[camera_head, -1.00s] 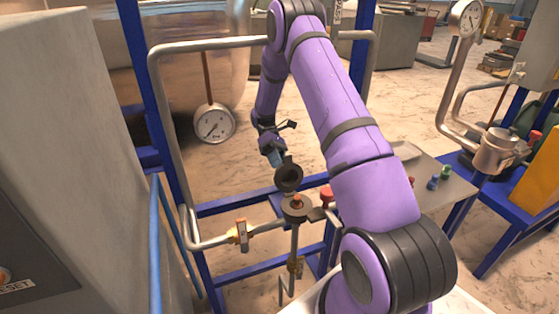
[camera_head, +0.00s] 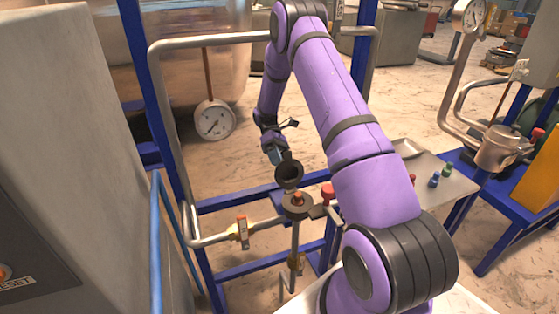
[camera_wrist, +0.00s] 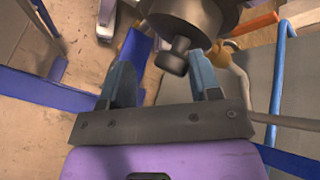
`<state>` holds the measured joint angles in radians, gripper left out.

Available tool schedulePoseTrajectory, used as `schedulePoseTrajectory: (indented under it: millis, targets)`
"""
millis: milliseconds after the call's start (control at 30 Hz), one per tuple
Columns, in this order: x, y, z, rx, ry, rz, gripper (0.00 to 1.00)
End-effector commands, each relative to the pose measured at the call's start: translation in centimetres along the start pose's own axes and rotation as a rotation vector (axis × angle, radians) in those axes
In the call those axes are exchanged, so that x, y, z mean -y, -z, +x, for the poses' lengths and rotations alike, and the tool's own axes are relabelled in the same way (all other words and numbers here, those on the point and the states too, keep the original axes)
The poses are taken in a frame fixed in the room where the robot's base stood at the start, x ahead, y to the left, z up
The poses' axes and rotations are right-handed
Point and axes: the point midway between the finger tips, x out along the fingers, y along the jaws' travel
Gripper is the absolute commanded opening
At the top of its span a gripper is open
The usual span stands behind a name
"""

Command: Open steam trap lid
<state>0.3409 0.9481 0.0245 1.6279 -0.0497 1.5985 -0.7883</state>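The steam trap (camera_head: 297,207) is a round grey metal body on a vertical pipe, with an orange-red piece at its centre. Its dark round lid (camera_head: 289,175) stands raised and tilted up at the back of the body, its hollow underside facing the head camera. My gripper (camera_head: 277,156) is right behind the lid's upper edge. In the wrist view my gripper (camera_wrist: 160,75) has its two blue fingers spread. A dark lid knob (camera_wrist: 172,57) reaches between them, with gaps at both sides. Contact cannot be told from the head view.
A pressure gauge (camera_head: 214,119) hangs left of my arm. A grey pipe frame and blue posts surround the trap. A yellow-orange valve (camera_head: 241,232) is on the pipe at left, and a red knob (camera_head: 327,190) is close on the right. A metal table (camera_head: 448,190) holds small coloured parts.

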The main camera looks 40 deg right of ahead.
Motion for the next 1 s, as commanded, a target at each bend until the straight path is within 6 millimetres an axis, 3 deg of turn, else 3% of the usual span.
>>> schedulePoseTrajectory:
  millis: [33,467,1000]
  targets:
    - [0.0,0.2,0.8,0.015,0.014,-0.001,0.59]
    - [0.3,0.5,0.1,0.014,0.014,-0.006,0.59]
    - [-0.1,0.1,-9.3,0.006,0.006,-0.002,0.59]
